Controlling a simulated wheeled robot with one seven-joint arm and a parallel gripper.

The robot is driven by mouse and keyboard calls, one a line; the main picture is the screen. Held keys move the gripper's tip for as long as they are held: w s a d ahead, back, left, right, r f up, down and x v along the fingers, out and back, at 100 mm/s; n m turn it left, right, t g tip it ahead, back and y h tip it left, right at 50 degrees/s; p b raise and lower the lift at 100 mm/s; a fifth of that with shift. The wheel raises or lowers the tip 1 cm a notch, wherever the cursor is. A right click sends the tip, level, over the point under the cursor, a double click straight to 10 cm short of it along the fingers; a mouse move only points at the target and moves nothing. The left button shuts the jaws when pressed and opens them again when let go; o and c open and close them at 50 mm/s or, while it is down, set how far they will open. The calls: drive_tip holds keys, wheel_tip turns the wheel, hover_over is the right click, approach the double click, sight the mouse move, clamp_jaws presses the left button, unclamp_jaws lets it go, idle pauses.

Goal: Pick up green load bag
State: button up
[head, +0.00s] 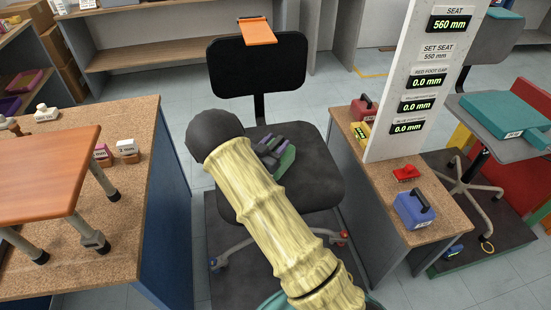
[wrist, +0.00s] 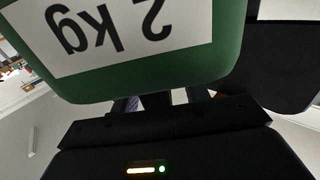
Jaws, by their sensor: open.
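The green load bag (head: 287,163) is on the black seat of the office chair, partly hidden by my arm and gripper. In the wrist view the green bag (wrist: 232,62) fills the top, close up, with a white "2 kg" label upside down. My gripper (head: 268,146) is at the bag, seen as dark grey-purple parts beside the green. In the wrist view the fingers of my gripper (wrist: 160,103) are open, with a dark piece between them that may be the bag's handle. I cannot tell whether they touch it.
The chair backrest (head: 258,65) stands behind, with an orange plate (head: 257,32) on top. A wooden-topped stool (head: 45,170) stands on the left bench.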

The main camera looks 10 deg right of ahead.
drive_tip(key=shift+c, duration=0.3)
clamp_jaws()
idle(1.3)
drive_tip(key=shift+r, duration=0.25)
